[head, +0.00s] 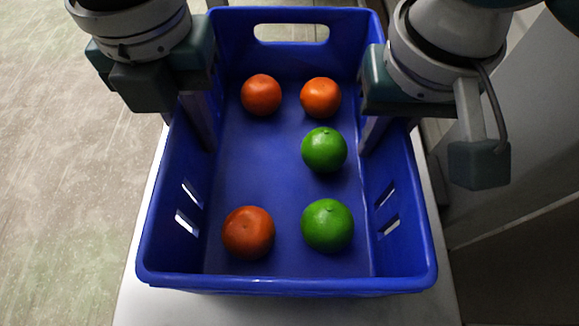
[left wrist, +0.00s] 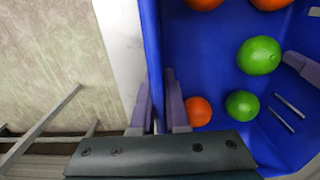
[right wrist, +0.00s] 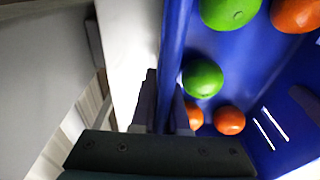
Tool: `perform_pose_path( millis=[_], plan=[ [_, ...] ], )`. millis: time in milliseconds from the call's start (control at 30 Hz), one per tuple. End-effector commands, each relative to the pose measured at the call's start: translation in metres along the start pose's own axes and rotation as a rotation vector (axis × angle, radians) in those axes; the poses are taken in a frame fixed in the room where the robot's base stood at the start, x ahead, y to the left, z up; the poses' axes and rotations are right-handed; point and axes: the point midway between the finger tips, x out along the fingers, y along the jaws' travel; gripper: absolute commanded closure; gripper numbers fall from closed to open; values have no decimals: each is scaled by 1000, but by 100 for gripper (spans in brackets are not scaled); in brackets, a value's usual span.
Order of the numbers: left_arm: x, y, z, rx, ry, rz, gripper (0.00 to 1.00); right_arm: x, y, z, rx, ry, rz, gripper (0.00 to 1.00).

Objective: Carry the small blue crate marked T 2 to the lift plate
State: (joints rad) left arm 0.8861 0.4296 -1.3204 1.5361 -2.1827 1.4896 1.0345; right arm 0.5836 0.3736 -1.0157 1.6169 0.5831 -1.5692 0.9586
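A blue crate (head: 288,284) fills the middle of the head view, upright on a pale surface, with oranges and green fruit inside. No T 2 mark shows on its visible sides. My left gripper (head: 207,148) is at the crate's left wall; in the left wrist view its fingers (left wrist: 160,100) straddle that wall closely, one inside and one outside. My right gripper (head: 372,145) is at the right wall; in the right wrist view its fingers (right wrist: 166,105) straddle that wall the same way. Both look shut on the walls. I cannot identify the lift plate.
The pale surface (head: 285,311) under the crate extends just past its near edge and sides. Open mottled floor (head: 70,200) lies to the left. A grey panel or cabinet (head: 520,260) stands close on the right.

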Motion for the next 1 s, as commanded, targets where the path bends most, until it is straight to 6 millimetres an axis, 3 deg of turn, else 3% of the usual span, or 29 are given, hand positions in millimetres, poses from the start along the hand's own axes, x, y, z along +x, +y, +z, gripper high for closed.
perform_pose_path(
  millis=[233,633,767,1000],
  plan=[
    [-2,0,0,0,-1,-1,60,-2,0,0,0,0,0,60],
    [-11,-1,0,1,-1,-2,60,-10,0,-1,0,0,0,60],
    [-27,-1,0,1,-1,-2,60,-26,0,-3,0,0,0,60],
    [-74,0,0,1,-1,-2,60,-73,0,-9,0,0,0,60]
  ],
)
